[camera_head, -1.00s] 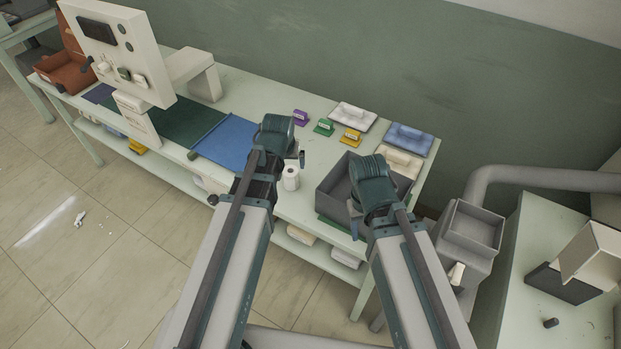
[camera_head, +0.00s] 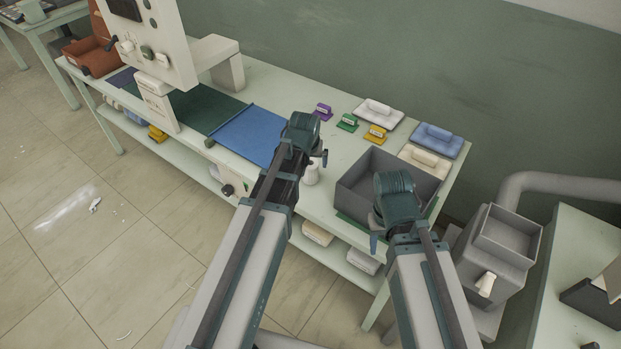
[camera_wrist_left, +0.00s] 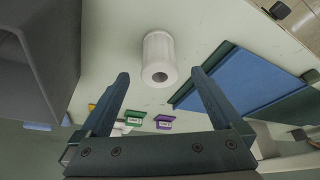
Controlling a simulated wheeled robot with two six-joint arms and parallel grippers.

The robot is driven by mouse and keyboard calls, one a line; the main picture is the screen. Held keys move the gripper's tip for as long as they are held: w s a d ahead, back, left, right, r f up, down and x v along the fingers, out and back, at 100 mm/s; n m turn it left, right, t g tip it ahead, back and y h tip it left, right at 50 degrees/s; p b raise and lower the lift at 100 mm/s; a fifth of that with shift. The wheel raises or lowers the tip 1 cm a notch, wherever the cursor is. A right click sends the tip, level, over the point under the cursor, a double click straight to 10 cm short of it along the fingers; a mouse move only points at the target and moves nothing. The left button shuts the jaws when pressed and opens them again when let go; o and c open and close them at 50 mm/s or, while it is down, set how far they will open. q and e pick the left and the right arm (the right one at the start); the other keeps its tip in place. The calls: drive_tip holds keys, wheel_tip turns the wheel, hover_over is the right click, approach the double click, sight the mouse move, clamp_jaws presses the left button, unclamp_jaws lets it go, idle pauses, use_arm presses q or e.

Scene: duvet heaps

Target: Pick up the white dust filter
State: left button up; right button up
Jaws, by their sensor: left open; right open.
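A white cylinder (camera_head: 312,174) with a dark hole in its end, which looks like the white dust filter, stands on the pale green bench. It also shows in the left wrist view (camera_wrist_left: 160,58), beyond the fingertips and between their lines. My left gripper (camera_head: 319,158) is next to it in the head view, partly hidden by its own wrist; in the left wrist view its fingers (camera_wrist_left: 160,75) are spread with nothing held. My right gripper (camera_head: 375,240) is open, mostly hidden behind its wrist, at the grey bin's front.
A grey open bin (camera_head: 362,205) stands right of the cylinder. A blue mat (camera_head: 248,135) lies to the left. Purple (camera_head: 323,112), green (camera_head: 347,122) and yellow (camera_head: 376,134) labelled blocks and several padded pieces stand behind. A white machine (camera_head: 160,45) stands at the left.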

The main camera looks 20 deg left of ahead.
sight(310, 178)
use_arm(q)
drive_tip(key=shift+w+f, duration=0.1)
drive_tip(key=shift+f, duration=0.1)
use_arm(e)
drive_tip(key=shift+f, duration=0.25)
use_arm(q)
drive_tip(key=b+x, duration=0.4)
drive_tip(key=x, duration=0.1)
drive_tip(key=shift+f+b, duration=0.1)
drive_tip(key=shift+b, duration=0.3)
use_arm(e)
wheel_tip(310, 178, down, 5)
drive_tip(key=shift+r, duration=0.25)
use_arm(q)
drive_tip(key=c, duration=1.5)
drive_tip(key=shift+o, duration=0.2)
drive_tip(key=shift+r, duration=0.2)
use_arm(e)
drive_tip(key=shift+r, duration=0.1)
